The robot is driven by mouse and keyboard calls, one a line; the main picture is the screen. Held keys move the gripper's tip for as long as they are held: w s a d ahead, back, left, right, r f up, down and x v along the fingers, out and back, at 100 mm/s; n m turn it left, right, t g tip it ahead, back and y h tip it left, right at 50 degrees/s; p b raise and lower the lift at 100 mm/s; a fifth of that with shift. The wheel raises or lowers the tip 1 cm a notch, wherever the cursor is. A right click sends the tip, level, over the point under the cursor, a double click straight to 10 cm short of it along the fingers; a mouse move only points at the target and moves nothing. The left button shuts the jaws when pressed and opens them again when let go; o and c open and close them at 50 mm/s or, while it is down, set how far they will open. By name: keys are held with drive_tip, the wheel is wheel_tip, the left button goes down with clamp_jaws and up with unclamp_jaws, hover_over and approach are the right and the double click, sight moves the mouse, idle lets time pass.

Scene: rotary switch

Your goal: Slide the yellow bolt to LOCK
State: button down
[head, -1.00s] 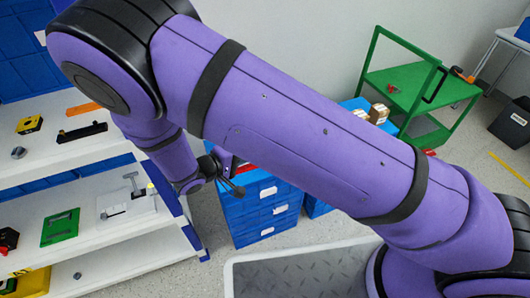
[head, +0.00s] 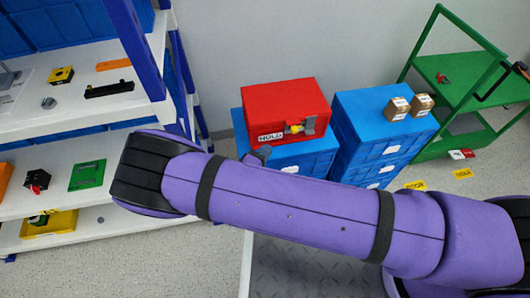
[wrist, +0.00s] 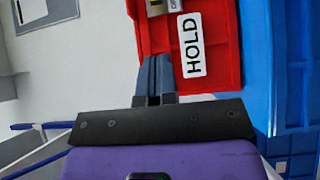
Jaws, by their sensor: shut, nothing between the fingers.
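The red box (head: 284,100) stands on a blue drawer unit. Its front face carries a white HOLD label (head: 270,138) and, to the right of it, the small yellow bolt (head: 296,129) with grey fittings. My gripper (head: 259,153) is just below and in front of the label, partly hidden by my arm. In the wrist view the shut, empty fingers (wrist: 153,77) point at the red face, beside the HOLD label (wrist: 192,45). A grey fitting with a label is cut off at that view's top edge. I cannot make out any LOCK lettering.
A second blue drawer unit (head: 385,120) with small cartons (head: 397,108) stands to the right of the box. A green cart (head: 470,90) is farther right. White shelves (head: 115,148) with several parts fill the left.

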sight(291, 130)
drive_tip(key=x, duration=0.6)
drive_tip(key=shift+w+d, duration=0.15)
drive_tip(key=shift+w, duration=0.1)
drive_tip(key=shift+w+d, duration=0.2)
drive_tip(key=shift+d, duration=0.7)
drive_tip(key=shift+w+d, duration=0.25)
drive_tip(key=shift+d, duration=0.65)
drive_tip(key=shift+w+d, duration=0.2)
drive_tip(key=shift+d, duration=0.65)
drive_tip(key=shift+w+d, duration=0.25)
drive_tip(key=shift+d, duration=0.65)
